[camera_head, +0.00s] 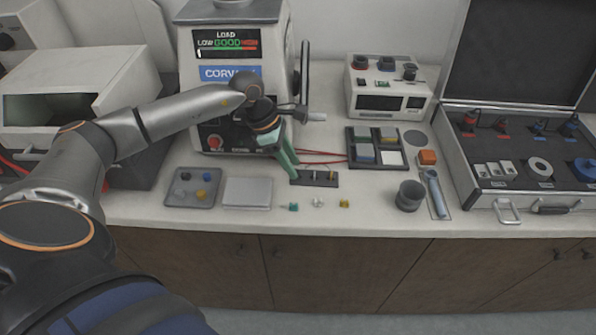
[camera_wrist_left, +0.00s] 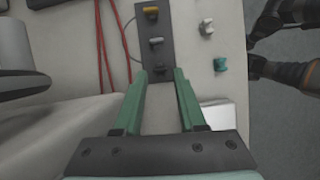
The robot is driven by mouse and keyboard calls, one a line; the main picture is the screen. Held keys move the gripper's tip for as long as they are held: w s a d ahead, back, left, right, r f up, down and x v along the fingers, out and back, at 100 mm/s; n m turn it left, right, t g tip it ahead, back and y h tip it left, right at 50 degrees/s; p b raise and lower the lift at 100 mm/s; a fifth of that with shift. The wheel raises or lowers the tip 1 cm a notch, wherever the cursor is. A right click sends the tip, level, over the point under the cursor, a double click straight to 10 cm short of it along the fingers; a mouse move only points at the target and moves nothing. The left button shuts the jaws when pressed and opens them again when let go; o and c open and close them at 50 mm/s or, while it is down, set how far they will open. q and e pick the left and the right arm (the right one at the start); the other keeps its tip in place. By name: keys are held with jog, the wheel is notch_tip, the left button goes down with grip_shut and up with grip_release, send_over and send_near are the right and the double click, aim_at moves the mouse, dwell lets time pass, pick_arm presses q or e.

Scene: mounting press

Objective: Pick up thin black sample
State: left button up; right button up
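The thin black sample (camera_wrist_left: 159,69) seems to be the dark piece at the near end of a small dark rack (camera_wrist_left: 172,25), hard to tell from the rack itself. A grey and a yellow sample stand further along the rack, which also shows in the head view (camera_head: 327,181). My left gripper (camera_wrist_left: 160,72) has green fingers spread apart, one on each side of the rack's near end, with nothing clearly held between them. In the head view the left gripper (camera_head: 292,169) reaches down at the rack's left end.
The press (camera_head: 235,85) stands behind my left gripper. A grey tray with round pieces (camera_head: 178,200) and a pale flat block (camera_head: 247,193) lie to the left. Small teal (camera_head: 292,207), clear and yellow pieces lie in front. A dark cup (camera_head: 409,197) stands right.

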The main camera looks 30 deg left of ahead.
pick_arm(q)
jog(key=shift+x, duration=0.9)
jog(key=shift+c, duration=0.2)
grip_shut()
